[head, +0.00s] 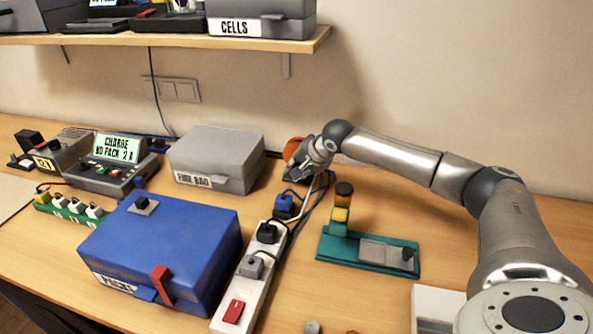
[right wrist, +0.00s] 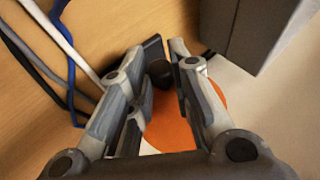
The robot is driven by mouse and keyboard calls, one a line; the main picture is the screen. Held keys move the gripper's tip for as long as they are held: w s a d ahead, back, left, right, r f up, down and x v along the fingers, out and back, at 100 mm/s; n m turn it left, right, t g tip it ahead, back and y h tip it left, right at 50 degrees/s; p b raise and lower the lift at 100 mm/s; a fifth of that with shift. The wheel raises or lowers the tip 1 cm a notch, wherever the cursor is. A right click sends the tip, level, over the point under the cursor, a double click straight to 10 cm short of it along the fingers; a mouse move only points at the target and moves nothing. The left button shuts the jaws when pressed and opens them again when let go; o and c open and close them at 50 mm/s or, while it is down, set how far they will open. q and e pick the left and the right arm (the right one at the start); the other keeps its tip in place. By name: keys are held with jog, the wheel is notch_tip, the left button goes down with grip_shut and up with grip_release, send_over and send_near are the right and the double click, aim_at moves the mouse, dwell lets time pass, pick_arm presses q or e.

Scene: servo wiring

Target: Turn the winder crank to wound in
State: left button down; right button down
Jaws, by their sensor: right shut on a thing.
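The orange winder (head: 294,149) stands at the back of the bench, right of the grey fuse bag box, and is partly hidden by my right gripper. In the right wrist view its orange disc (right wrist: 172,126) lies behind the fingers. A dark crank knob (right wrist: 159,70) shows between the fingers. My right gripper (head: 293,174) reaches in from the right and is shut on the crank knob; the fingers (right wrist: 165,58) stand on both sides of it. The crank's exact angle cannot be told. My left gripper is not in view.
The grey fuse bag box (head: 217,155) is close to the left of the gripper. Blue, white and grey cables run beside the winder to a power strip (head: 246,290). A blue box (head: 170,240) and a teal tester (head: 368,252) stand nearer. A shelf (head: 160,39) hangs above.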

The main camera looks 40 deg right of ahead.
jog(key=c, duration=1.3)
grip_release()
jog(key=v, duration=1.2)
jog(key=shift+w, duration=0.1)
